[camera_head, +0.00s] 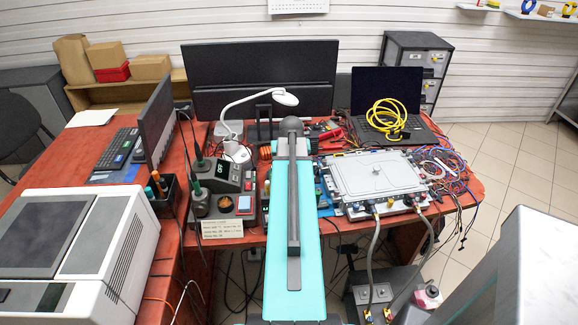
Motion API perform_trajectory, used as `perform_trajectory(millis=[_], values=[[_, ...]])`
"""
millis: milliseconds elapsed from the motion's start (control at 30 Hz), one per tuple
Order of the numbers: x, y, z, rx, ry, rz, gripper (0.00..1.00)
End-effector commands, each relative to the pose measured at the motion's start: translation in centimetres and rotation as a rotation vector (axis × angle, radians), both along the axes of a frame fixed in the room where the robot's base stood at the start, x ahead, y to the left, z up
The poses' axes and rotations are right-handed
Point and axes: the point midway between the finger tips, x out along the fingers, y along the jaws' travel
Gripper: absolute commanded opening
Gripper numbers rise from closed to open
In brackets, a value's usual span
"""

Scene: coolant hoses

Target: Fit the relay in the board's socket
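I cannot pick out the relay or the board's socket at this size. A flat silver-grey unit (375,174) lies on the right part of the bench, with a plate on top and fittings along its front edge. Whether a board or socket is in or under it, I cannot tell. Small parts and blue pieces lie around its edges, too small to name. My teal arm stretches up the middle of the picture and hides part of the bench to the left of the unit. My gripper cannot be made out.
Two grey hoses (373,250) run from the unit's front down to a dark box (370,292). Loose wires (455,175) spread at right. A laptop (385,95) bears a yellow cable coil (388,117). A soldering station (222,175), white lamp (236,150) and monitors crowd the left.

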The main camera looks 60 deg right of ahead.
Motion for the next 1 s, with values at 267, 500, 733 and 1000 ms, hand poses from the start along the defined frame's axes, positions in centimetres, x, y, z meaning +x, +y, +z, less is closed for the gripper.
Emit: perform_trajectory(millis=[267,500,733,1000], values=[[-0.15,0.17,-0.43,0.007,0.005,0.0,0.0],[-0.19,0.24,-0.8,0.011,0.008,0.0,0.0],[-0.25,0.31,-1.22,0.013,0.01,0.001,0.0],[-0.25,0.32,-1.26,0.013,0.009,0.0,0.0]])
